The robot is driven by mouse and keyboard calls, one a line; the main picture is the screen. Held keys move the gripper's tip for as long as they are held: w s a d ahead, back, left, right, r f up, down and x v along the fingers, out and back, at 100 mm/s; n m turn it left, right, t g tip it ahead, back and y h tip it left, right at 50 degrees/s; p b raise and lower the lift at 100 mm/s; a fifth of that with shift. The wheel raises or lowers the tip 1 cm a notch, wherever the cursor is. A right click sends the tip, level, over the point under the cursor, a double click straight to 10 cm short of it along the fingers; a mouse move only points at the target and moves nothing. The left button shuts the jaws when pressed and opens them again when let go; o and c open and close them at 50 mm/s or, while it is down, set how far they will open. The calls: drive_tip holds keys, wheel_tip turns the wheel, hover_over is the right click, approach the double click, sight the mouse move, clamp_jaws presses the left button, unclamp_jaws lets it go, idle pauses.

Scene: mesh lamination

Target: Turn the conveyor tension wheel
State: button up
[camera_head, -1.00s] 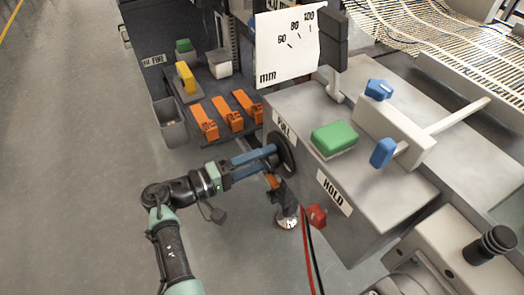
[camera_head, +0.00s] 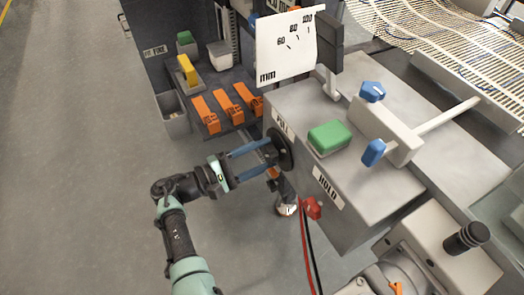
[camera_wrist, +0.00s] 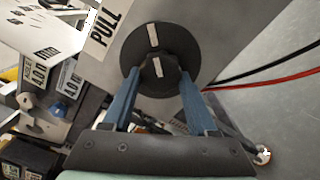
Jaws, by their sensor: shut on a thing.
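The conveyor tension wheel is a round black disc with a smaller black hub and white marks, on the side of a grey machine box. It shows in the wrist view (camera_wrist: 185,45) and partly in the head view (camera_head: 281,147). My gripper (camera_wrist: 160,76), with two long blue fingers, is shut on the wheel's hub. In the head view my gripper (camera_head: 262,152) reaches the wheel from the left. The fingertips lie on either side of the hub. The white mark on the disc points nearly up in the wrist view, slightly left.
The grey box (camera_head: 365,205) carries a green button (camera_head: 329,137), blue knobs (camera_head: 372,91) and PULL and HOLD labels. A red knob (camera_head: 313,208) and red and black cables hang below. Orange blocks (camera_head: 206,115) lie on a dark shelf behind. Floor at left is clear.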

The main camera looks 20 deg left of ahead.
idle(0.5)
drive_tip(key=o, duration=1.4)
drive_tip(key=v, duration=1.3)
